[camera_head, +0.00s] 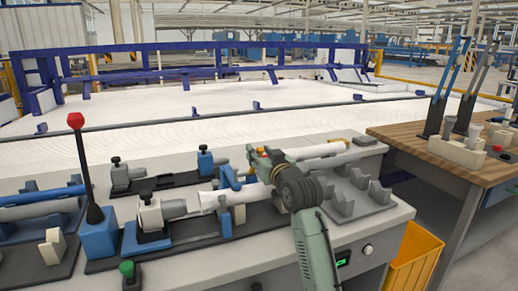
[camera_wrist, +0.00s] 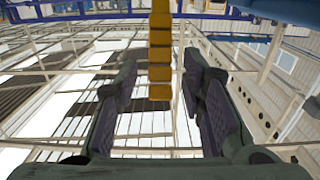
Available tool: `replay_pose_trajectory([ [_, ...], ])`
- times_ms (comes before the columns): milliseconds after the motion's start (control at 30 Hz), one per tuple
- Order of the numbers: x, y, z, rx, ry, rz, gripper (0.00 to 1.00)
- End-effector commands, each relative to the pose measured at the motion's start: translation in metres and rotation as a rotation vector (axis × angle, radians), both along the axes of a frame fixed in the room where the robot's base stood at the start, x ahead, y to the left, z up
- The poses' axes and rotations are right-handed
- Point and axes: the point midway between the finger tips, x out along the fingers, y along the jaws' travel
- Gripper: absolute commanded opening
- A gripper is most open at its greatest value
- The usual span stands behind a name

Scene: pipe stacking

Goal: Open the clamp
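A blue clamp part (camera_head: 228,178) stands at the middle of the bench, against a white pipe (camera_head: 253,193) lying along a dark fixture. At the left, a lever with a red ball knob (camera_head: 76,121) rises from a blue block (camera_head: 98,238), beside a grey clamp-like block (camera_head: 150,216). I cannot tell which part is the task's clamp. My gripper (camera_head: 258,160) is above the bench near the blue part; whether they touch is unclear. No clamp shows there.
A second white pipe (camera_head: 318,150) lies behind my arm. Grey empty cradles (camera_head: 358,192) stand at the right of the bench. Another fixture with a blue pipe (camera_head: 40,196) is at the left. A wooden-topped table (camera_head: 425,150) and a yellow bin (camera_head: 415,258) are at the right.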

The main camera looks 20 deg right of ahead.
Motion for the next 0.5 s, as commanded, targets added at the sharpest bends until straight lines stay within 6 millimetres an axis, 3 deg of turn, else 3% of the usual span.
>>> replay_pose_trajectory([
  [400, 0.0099, 0.0008, 0.0000, -0.001, -0.001, 0.000, 0.37],
  [500, 0.0098, 0.0007, 0.0000, -0.001, -0.001, 0.000, 0.30],
])
